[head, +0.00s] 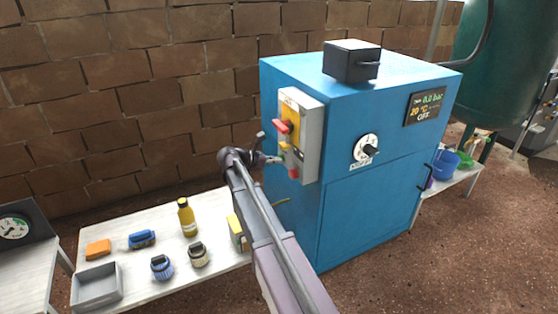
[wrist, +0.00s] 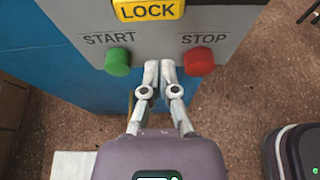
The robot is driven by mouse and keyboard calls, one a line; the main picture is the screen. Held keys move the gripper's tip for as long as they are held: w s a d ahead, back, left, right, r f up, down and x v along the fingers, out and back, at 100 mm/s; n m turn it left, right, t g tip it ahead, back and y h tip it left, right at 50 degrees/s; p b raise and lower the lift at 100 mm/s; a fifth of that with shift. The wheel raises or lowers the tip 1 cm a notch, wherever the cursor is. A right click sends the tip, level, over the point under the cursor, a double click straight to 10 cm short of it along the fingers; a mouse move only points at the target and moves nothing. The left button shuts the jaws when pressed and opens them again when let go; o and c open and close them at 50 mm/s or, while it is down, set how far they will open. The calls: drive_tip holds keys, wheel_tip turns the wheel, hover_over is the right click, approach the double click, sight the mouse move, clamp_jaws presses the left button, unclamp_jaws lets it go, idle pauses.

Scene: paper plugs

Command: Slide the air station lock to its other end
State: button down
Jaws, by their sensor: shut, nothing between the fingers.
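The yellow lock (wrist: 148,10) shows at the top edge of the wrist view, marked LOCK and cut off by the frame. It sits on a grey control panel (wrist: 150,40), above a green START button (wrist: 118,62) and a red STOP button (wrist: 198,62). The panel (head: 312,135) is on the left side of the blue air station (head: 370,210) in the head view. My gripper (wrist: 164,66) is shut and empty. Its fingertips are between the two buttons in the picture, below the lock. Whether they touch the panel I cannot tell. My gripper (head: 276,159) also shows in the head view.
A red handle (head: 282,126) sticks out of the panel's upper part. A white table (head: 135,275) left of the station holds a yellow bottle (head: 188,218), jars and a grey tray (head: 97,287). A black box (head: 351,61) sits on top of the station.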

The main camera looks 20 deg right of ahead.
drive_tip(key=p+v, duration=0.2)
drive_tip(key=v, duration=0.7)
drive_tip(key=shift+s+d, duration=0.1)
drive_tip(key=shift+d, duration=0.05)
drive_tip(key=s+a+f+m+y, duration=0.4)
drive_tip(key=s+m+y, duration=0.15)
drive_tip(key=s, duration=0.35)
drive_tip(key=s+a+f+m+y, duration=0.4)
drive_tip(key=s+m, duration=0.3)
drive_tip(key=s, duration=0.1)
drive_tip(key=s+a+f+m+y, duration=0.4)
drive_tip(key=s+a+m+y, duration=0.15)
drive_tip(key=s, duration=0.35)
wheel_tip(320, 180, up, 26)
drive_tip(key=h+p, duration=0.1)
drive_tip(key=p, duration=2.6)
drive_tip(key=shift+w+d, duration=0.4)
drive_tip(key=shift+d, duration=0.1)
